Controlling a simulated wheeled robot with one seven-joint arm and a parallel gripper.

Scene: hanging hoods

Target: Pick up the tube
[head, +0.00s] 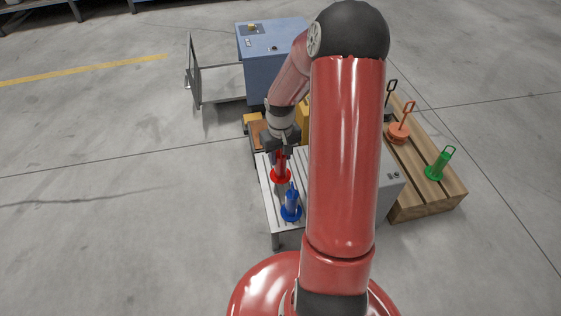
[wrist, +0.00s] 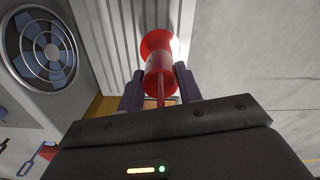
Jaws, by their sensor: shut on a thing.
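The red tube (head: 280,170) has a wide round flange at its lower end and is upright over the slatted metal table. My gripper (head: 279,148) is above it and shut on its upper part. In the wrist view the red tube (wrist: 159,72) lies between the two dark fingers of my gripper (wrist: 158,90), with its flange pointing away from the palm. I cannot tell whether the flange touches the table top. A similar blue piece (head: 291,206) stands on the table just in front of the red one.
The slatted table (head: 269,205) is partly hidden by my arm. A wooden pallet (head: 428,205) at the right carries a green piece (head: 437,166), an orange piece (head: 399,132) and a dark-handled one. A blue machine (head: 268,58) with an open door (head: 194,75) stands behind. Floor at left is clear.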

